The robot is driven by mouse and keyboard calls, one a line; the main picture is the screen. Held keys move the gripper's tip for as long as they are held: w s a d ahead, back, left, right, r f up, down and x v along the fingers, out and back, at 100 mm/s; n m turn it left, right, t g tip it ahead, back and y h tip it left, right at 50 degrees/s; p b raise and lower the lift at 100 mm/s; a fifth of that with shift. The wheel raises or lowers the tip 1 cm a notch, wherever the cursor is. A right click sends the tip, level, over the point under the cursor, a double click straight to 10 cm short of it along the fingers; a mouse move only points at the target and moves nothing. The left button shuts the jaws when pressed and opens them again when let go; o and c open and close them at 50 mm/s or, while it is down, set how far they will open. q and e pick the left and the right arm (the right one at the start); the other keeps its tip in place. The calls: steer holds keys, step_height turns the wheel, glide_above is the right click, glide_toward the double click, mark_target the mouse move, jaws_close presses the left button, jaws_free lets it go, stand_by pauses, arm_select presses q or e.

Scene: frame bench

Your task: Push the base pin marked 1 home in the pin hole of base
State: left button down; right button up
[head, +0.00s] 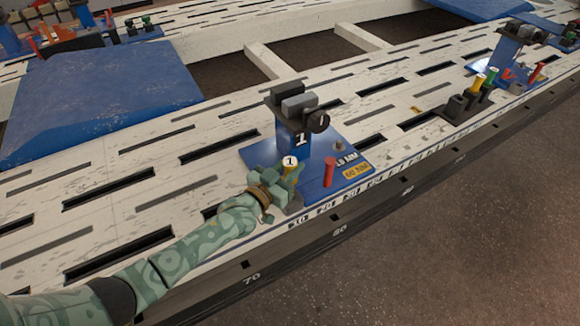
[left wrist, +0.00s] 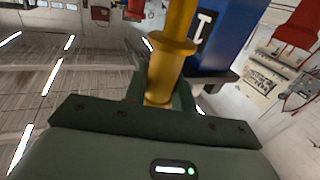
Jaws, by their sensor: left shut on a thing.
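The base pin marked 1 (head: 289,162) is yellow with a white top bearing a 1. My left gripper (head: 286,180) is shut on it, over the front left part of the blue base (head: 350,163). In the left wrist view the yellow pin (left wrist: 171,62), with its wider collar, stands between my left fingers (left wrist: 160,95). A blue post (head: 296,146) marked 1 rises from the base just behind the pin. My fingers hide the pin's lower end and the pin hole, so I cannot tell how deep the pin sits. My right gripper is not in view.
A red pin (head: 330,170) stands on the base to the right of my gripper. Dark and grey blocks (head: 296,106) top the post. A black holder (head: 459,106) with yellow and green pins stands farther right on the slotted white bench (head: 225,170). The bench's front edge runs close by.

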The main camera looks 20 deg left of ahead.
arm_select(q)
steer(key=shift+r, duration=0.15)
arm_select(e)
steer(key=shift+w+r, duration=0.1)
arm_select(q)
steer(key=shift+f, duration=0.2)
steer(key=shift+f, duration=0.35)
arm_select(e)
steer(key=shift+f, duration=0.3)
arm_select(q)
steer(key=shift+f+b, duration=2.6)
steer(key=shift+f, duration=0.95)
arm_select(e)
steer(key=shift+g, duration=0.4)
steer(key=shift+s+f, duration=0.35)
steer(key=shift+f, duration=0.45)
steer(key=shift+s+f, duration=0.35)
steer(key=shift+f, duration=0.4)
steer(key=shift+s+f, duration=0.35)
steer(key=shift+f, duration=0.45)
arm_select(q)
steer(key=c, duration=1.1)
jaws_free()
steer(key=shift+o, duration=0.2)
